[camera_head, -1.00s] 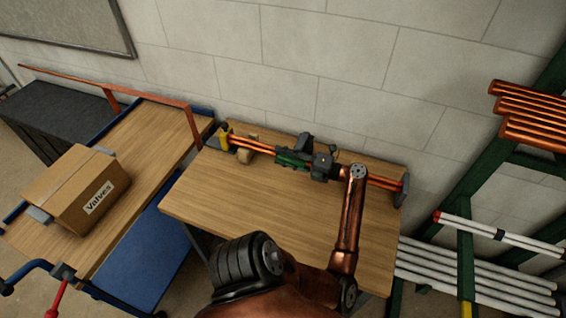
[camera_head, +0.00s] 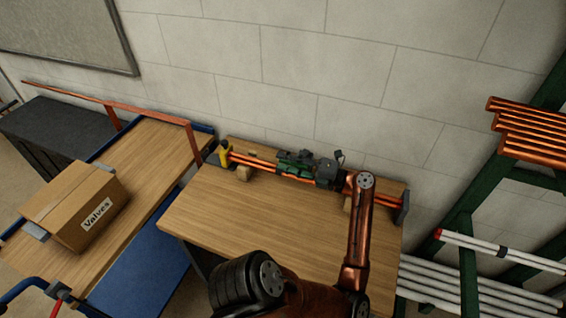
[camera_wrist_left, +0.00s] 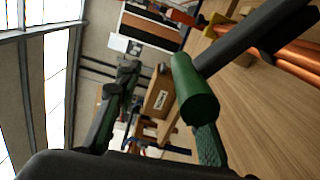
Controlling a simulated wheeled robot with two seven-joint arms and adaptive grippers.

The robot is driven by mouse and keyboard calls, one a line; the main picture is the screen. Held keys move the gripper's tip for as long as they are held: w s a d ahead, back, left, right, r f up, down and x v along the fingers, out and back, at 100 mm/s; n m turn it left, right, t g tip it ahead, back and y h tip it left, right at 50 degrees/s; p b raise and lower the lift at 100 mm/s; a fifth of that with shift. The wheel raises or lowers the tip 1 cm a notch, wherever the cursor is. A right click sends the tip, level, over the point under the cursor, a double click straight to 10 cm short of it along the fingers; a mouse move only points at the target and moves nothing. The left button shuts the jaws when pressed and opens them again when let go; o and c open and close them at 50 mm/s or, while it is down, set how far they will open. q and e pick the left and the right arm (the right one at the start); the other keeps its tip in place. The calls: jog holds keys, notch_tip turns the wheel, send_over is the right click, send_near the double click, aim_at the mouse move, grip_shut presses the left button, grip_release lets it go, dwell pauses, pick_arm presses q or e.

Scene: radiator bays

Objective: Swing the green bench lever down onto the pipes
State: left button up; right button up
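The green bench lever has a green cylindrical handle (camera_wrist_left: 193,90) on a dark bar (camera_wrist_left: 255,38) in the left wrist view. The bar leads towards the copper pipes (camera_wrist_left: 292,55). My left gripper (camera_wrist_left: 160,100) is open; the handle overlaps its right finger, with a gap to the left finger. I cannot tell if they touch. In the head view the left gripper (camera_head: 328,173) is over the pipes (camera_head: 264,164) at the back of the bench, just right of green parts (camera_head: 293,160). The lever's exact angle is unclear there. My right gripper is not in view.
The wooden bench (camera_head: 270,225) is mostly bare in front of the pipes. A trolley (camera_head: 150,160) with a cardboard box (camera_head: 75,205) labelled Valves stands to the left. A rack with copper pipes (camera_head: 535,130) and white pipes (camera_head: 440,285) is at the right.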

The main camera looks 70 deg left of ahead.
pick_arm(q)
jog(key=b+v, duration=0.1)
jog(key=v, duration=0.7)
jog(key=shift+b, duration=0.3)
dwell(0.4)
jog(key=shift+c, duration=0.3)
